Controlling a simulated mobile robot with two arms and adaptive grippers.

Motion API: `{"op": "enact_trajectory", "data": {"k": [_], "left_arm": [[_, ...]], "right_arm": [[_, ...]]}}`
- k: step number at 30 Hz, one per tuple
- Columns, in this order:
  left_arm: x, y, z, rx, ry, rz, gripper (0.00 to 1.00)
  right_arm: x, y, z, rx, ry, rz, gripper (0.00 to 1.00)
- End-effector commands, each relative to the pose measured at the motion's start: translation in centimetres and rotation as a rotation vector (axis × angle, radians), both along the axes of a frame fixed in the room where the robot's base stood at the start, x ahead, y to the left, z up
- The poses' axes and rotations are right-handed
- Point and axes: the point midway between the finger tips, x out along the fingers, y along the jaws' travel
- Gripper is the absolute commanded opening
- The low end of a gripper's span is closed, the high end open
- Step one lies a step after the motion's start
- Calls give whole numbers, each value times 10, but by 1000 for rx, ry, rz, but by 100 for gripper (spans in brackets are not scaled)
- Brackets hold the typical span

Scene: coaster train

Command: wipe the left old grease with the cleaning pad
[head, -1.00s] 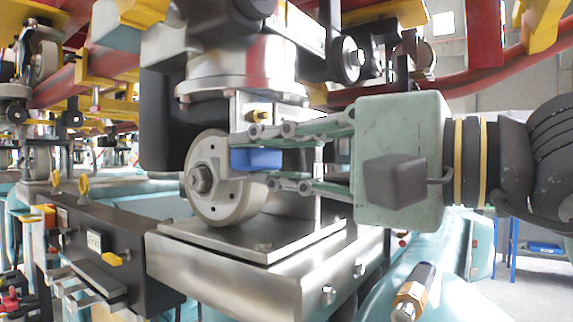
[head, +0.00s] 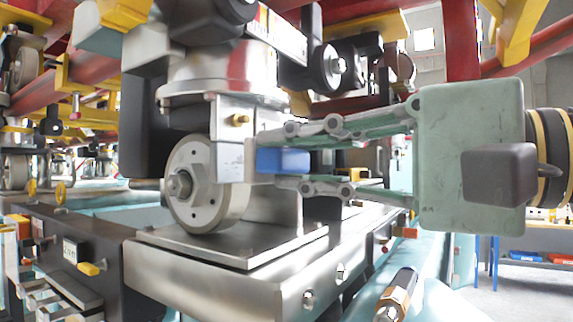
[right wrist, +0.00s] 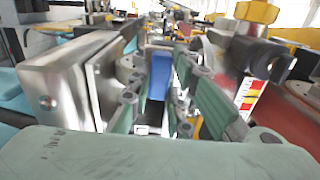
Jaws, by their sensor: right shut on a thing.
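My right gripper (head: 268,159) reaches in from the right with its fingers shut on a blue cleaning pad (head: 284,160). The pad sits between the fingertips, just right of a pale metal wheel (head: 207,186) and in front of the steel bracket above the plate. I cannot tell whether the pad touches the bracket. In the right wrist view, the pad (right wrist: 158,74) shows between the two fingers. No grease patch can be made out in either view. My left gripper is out of view.
The wheel stands over a steel plate (head: 190,248) on a metal block. A black box with yellow levers (head: 78,255) is at the lower left. A black cylinder with a brass collar (head: 396,295) is at the lower right. Red and yellow beams cross overhead.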

Motion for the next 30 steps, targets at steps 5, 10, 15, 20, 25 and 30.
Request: {"op": "enact_trajectory", "data": {"k": [5,10,15,20,25,30], "left_arm": [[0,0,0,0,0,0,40],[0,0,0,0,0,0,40],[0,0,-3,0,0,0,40],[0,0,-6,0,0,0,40],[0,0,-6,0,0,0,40],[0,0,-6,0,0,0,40]], "right_arm": [[-1,-1,1,0,-1,0,0],[-2,-2,0,0,-1,1,0],[-7,-10,0,1,-2,0,0],[-16,-21,0,1,-3,0,0],[-19,-25,0,0,-1,1,0],[-19,-25,0,0,-1,1,0]]}}
